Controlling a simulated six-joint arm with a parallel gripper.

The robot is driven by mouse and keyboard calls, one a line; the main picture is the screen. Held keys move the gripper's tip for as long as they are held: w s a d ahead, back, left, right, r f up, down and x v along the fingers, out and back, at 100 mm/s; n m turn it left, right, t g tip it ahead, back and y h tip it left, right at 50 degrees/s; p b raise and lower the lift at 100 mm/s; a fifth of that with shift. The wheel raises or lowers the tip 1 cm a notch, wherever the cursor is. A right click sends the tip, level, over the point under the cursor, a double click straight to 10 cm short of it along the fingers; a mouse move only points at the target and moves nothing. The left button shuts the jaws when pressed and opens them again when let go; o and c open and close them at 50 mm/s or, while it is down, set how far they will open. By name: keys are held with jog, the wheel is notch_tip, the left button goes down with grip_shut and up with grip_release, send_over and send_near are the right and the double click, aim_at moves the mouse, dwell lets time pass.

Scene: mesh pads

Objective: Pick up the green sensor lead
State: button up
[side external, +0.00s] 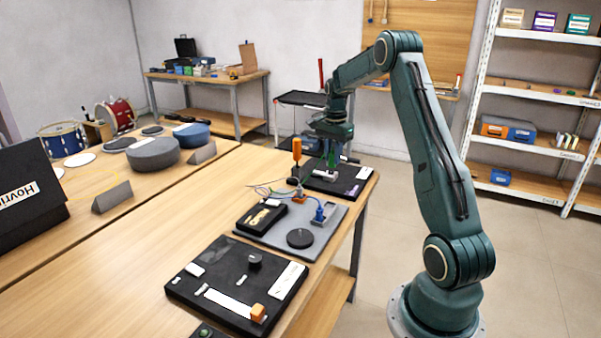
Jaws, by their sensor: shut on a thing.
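My gripper (331,152) is at the far end of the table, pointing down above the far dark board (350,185). It is shut on the green sensor lead (331,160), which shows as a small upright green piece between the fingers. The lower end of the lead is small in view, so I cannot tell whether it touches the board. Thin coloured wires (268,190) lie to the left, over the grey mat.
An orange-handled tool (297,150) stands upright just left of my gripper. The grey mat (275,238) bears a black tray (262,218), a blue connector (320,214) and a black disc (300,238). A black board (215,265) with small parts lies nearer.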

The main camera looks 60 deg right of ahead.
jog(key=shift+r, duration=2.35)
jog(key=a+f+n, duration=0.2)
jog(key=a+f, duration=0.2)
jog(key=a, duration=0.2)
jog(key=w+a+f+n, duration=0.1)
jog(key=a+f+n, duration=0.1)
jog(key=a+f, duration=0.2)
jog(key=a+f+n, duration=0.2)
jog(key=a+f, duration=0.1)
jog(key=a, duration=0.5)
jog(key=shift+w+a+f, duration=0.35)
jog(key=shift+a+f, duration=0.05)
jog(key=shift+f, duration=0.25)
jog(key=shift+f, duration=1.85)
jog(key=shift+f, duration=1.55)
